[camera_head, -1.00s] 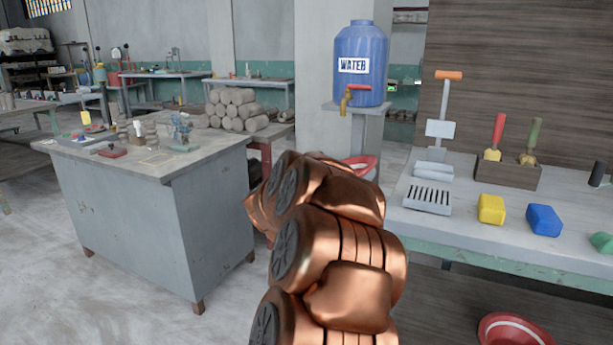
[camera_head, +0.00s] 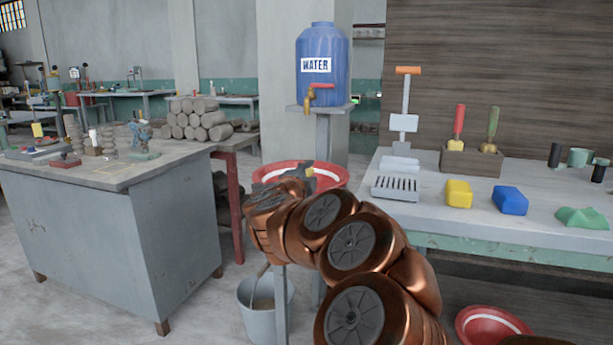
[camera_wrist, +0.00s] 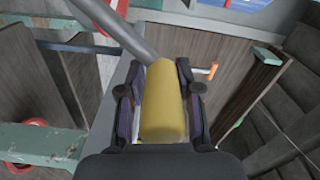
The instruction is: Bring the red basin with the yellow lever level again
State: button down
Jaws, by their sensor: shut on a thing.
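The red basin (camera_head: 335,179) with a white inner band is below the tap of the blue water tank. My arm hides its front and middle, and I cannot tell how far it tilts. My gripper (camera_head: 308,172) is over the basin in the head view, partly hidden by my arm. In the wrist view my gripper (camera_wrist: 160,85) is shut on the yellow lever (camera_wrist: 161,112), a thick yellow grip between both fingers. A grey bar (camera_wrist: 115,28) runs by its far end. A small yellow patch also shows by the fingers in the head view.
The blue water tank (camera_head: 323,62) with a tap stands on a shelf behind. A grey bucket (camera_head: 257,318) is on the floor below. A grey cabinet table (camera_head: 110,220) is left, a tool table (camera_head: 420,210) right. Another red basin (camera_head: 470,330) lies low right.

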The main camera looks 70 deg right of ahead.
jog(key=shift+w, duration=0.1)
jog(key=c, duration=0.8)
grip_release()
jog(key=shift+c, duration=0.2)
notch_tip(320, 180, up, 10)
dwell(0.4)
